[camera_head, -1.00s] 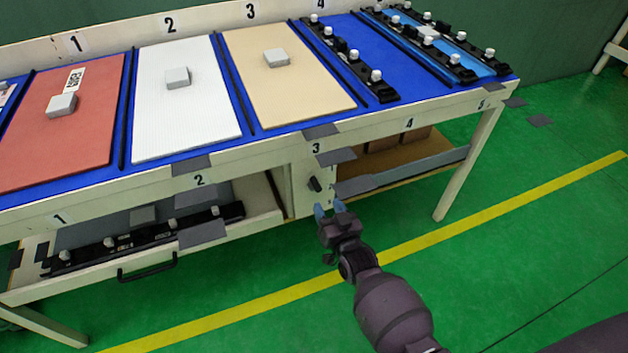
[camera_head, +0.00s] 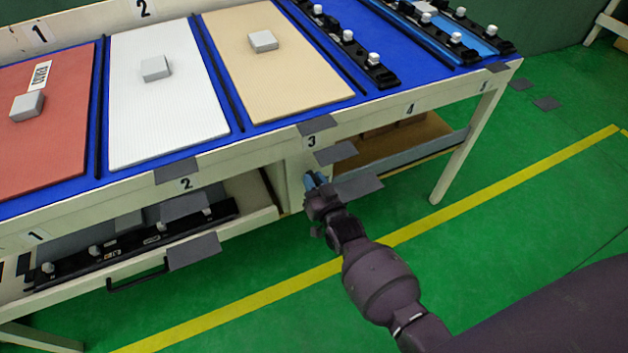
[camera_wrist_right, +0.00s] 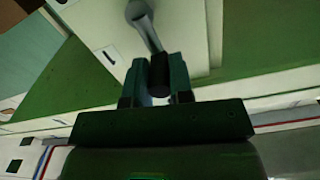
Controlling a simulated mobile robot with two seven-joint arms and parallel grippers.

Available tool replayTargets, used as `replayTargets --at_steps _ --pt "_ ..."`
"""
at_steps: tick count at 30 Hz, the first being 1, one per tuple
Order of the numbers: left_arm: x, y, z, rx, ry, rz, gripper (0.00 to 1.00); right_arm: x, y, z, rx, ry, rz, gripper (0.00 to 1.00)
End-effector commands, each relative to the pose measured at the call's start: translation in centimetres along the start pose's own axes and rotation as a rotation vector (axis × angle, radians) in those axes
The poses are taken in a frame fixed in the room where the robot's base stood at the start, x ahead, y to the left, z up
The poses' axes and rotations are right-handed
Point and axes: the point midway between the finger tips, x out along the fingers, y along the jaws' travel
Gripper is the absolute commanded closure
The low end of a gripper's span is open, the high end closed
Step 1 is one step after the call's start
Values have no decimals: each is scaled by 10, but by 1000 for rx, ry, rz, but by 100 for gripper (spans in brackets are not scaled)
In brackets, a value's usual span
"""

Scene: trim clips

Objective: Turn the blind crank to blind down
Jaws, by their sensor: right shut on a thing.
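The blind crank shows in the right wrist view as a grey metal arm (camera_wrist_right: 148,28) with a black handle (camera_wrist_right: 158,75) at its near end. My right gripper (camera_wrist_right: 160,66) has one finger on each side of the handle and is shut on it. In the head view my right gripper (camera_head: 316,181) is at the white post (camera_head: 296,178) under the number 3 on the table's front, and it hides the crank there. The crank's arm runs from the handle up and a little left in the wrist view. My left gripper is not in view.
The table carries red (camera_head: 45,130), white (camera_head: 165,100) and tan (camera_head: 275,65) panels. An open drawer (camera_head: 150,262) with a black handle juts out left of the post. Grey plates (camera_head: 357,188) jut from the front near my gripper.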

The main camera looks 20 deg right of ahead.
Motion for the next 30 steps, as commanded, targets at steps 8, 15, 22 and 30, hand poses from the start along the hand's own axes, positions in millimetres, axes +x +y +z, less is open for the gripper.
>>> replayTargets --at_steps 8,15,22,30 --pt "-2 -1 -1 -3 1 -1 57 0 2 -2 30 0 0 100" --pt "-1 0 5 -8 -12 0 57 0 3 0 62 -1 0 100" --pt "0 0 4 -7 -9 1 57 0 3 0 62 -1 0 54" --pt "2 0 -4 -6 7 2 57 0 3 0 62 -1 0 54"
